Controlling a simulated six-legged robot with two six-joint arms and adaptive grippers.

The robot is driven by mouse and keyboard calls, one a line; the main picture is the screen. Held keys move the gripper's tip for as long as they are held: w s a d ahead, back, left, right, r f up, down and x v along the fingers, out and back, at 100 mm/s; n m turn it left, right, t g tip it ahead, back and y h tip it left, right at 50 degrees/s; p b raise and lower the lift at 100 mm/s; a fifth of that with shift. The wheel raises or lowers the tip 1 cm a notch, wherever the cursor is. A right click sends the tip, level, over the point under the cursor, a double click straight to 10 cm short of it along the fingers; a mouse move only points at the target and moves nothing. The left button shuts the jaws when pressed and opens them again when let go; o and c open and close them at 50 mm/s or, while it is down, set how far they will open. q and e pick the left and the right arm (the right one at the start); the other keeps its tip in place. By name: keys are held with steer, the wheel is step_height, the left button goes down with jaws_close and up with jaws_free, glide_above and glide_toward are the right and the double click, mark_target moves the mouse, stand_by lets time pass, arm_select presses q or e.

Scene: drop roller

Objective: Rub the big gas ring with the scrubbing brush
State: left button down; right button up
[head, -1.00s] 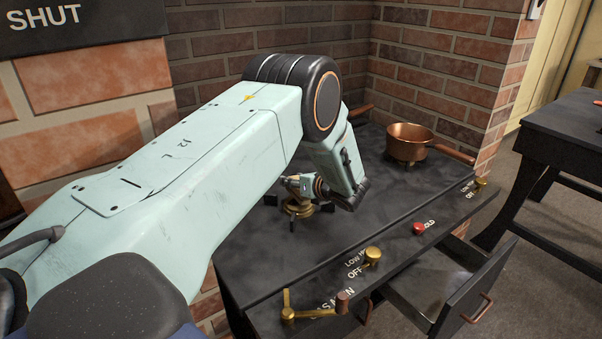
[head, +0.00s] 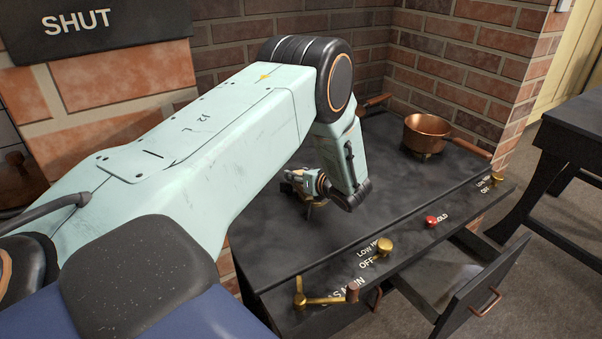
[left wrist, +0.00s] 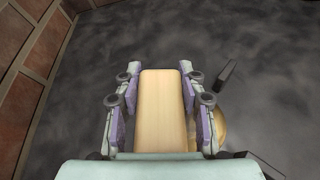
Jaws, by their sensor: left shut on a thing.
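My left gripper (head: 308,184) is low over the black stove top (head: 390,215), shut on the scrubbing brush. In the left wrist view the brush's pale wooden body (left wrist: 160,110) is held between the finger pairs; its bristles are hidden. The big gas ring (head: 317,204) is brass and mostly hidden under the gripper in the head view. In the left wrist view part of the ring (left wrist: 221,125) shows just right of the brush, with a dark support arm. I cannot tell whether the brush touches it. My right gripper is not in view.
A copper pan (head: 425,132) stands at the back right of the stove. A brass knob (head: 384,246), a red button (head: 431,221) and a brass lever (head: 325,299) line the front. An open drawer (head: 470,290) juts out below. Brick walls stand behind.

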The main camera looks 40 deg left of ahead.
arm_select(q)
steer(key=shift+r+p, duration=2.55)
steer(key=shift+r, duration=0.55)
steer(key=shift+r, duration=0.1)
step_height(320, 180, up, 3)
steer(key=p, duration=0.3)
steer(key=shift+d, duration=0.15)
